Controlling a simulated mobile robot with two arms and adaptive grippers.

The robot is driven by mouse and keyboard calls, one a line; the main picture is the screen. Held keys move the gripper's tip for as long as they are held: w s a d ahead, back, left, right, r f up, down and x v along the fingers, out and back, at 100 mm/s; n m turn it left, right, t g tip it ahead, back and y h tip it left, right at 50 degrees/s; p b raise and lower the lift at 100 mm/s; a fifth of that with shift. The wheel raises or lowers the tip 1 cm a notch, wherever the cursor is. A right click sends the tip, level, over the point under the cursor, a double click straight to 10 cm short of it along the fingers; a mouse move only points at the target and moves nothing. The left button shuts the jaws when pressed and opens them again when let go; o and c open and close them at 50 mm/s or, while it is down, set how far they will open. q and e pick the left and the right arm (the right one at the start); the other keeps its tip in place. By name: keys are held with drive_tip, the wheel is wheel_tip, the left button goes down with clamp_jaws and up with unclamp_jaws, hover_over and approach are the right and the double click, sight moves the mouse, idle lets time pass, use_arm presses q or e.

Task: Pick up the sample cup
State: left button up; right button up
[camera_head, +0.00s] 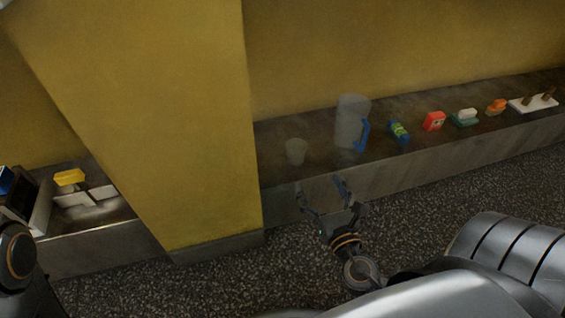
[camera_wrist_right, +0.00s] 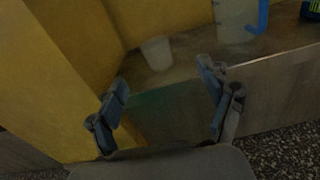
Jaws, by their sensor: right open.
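The sample cup (camera_head: 296,151) is a small translucent cup standing upright on the ledge, close to the yellow pillar in the head view. It also shows in the right wrist view (camera_wrist_right: 157,53), above and between my fingers. My right gripper (camera_head: 322,188) is open and empty in front of the ledge, apart from the cup and a little to its right in the head view. In the right wrist view my open fingers (camera_wrist_right: 166,82) point toward the ledge front. Part of my left arm (camera_head: 17,258) shows at the left edge of the head view; its gripper does not show.
A larger translucent jug (camera_head: 350,122) with a blue handle stands right of the cup. The yellow pillar (camera_head: 160,120) juts out left of the cup. The speckled floor (camera_head: 420,215) is clear.

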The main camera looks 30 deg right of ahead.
sight(300, 155)
drive_tip(key=x, duration=0.4)
drive_tip(key=p+x, duration=0.1)
drive_tip(key=x, duration=0.3)
drive_tip(key=shift+a+r+p, duration=0.2)
drive_tip(key=shift+a+p, duration=0.05)
drive_tip(key=shift+p, duration=0.05)
drive_tip(key=shift+a+f+x, duration=0.1)
drive_tip(key=shift+a+x, duration=0.05)
drive_tip(key=shift+x, duration=0.9)
drive_tip(key=shift+a+f+x, duration=0.1)
drive_tip(key=shift+a+x, duration=0.05)
drive_tip(key=shift+x, duration=0.95)
drive_tip(key=shift+a+f+x, duration=0.1)
drive_tip(key=shift+a+x, duration=0.05)
drive_tip(key=shift+x, duration=0.9)
drive_tip(key=shift+w, duration=0.1)
drive_tip(key=c, duration=1.1)
